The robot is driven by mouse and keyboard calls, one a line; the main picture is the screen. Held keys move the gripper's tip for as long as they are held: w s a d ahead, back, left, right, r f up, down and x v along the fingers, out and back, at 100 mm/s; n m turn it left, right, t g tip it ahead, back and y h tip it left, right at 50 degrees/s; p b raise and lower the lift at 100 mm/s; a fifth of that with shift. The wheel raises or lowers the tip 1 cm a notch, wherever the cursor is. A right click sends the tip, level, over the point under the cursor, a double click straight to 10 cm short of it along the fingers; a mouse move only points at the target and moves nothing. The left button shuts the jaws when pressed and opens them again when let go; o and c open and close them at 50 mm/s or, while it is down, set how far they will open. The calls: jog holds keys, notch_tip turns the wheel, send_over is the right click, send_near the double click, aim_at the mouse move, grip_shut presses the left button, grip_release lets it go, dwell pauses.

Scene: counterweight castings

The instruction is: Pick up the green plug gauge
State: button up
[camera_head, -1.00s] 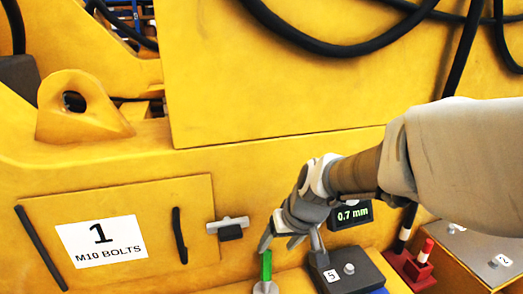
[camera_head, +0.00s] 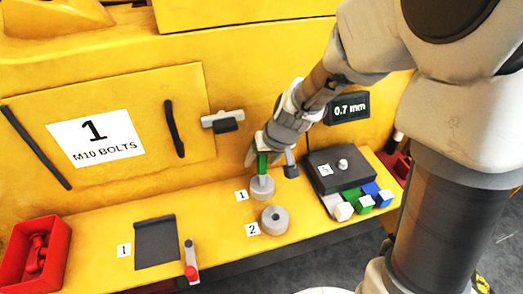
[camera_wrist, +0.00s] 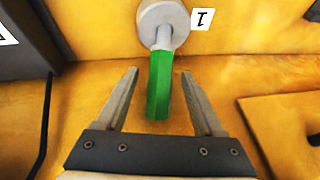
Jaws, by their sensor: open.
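The green plug gauge (camera_head: 263,166) stands upright in a round grey casting (camera_head: 262,188) beside the label 1 on the yellow ledge. In the wrist view the gauge's green handle (camera_wrist: 159,88) lies between the two fingers of my gripper (camera_wrist: 157,88), with a gap on both sides. Its grey lower part runs into the casting (camera_wrist: 163,22). My gripper (camera_head: 270,164) is open and comes down around the gauge from above and behind. The fingers do not appear to touch it.
A second round casting (camera_head: 274,220) stands close in front, by label 2. A dark block (camera_head: 340,171) with coloured pieces is to the right. A dark plate (camera_head: 156,242), a red-tipped tool (camera_head: 190,262) and a red bin (camera_head: 35,255) are left. The yellow wall rises close behind.

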jog(key=shift+c, duration=0.2)
grip_shut()
jog(key=shift+r, duration=0.1)
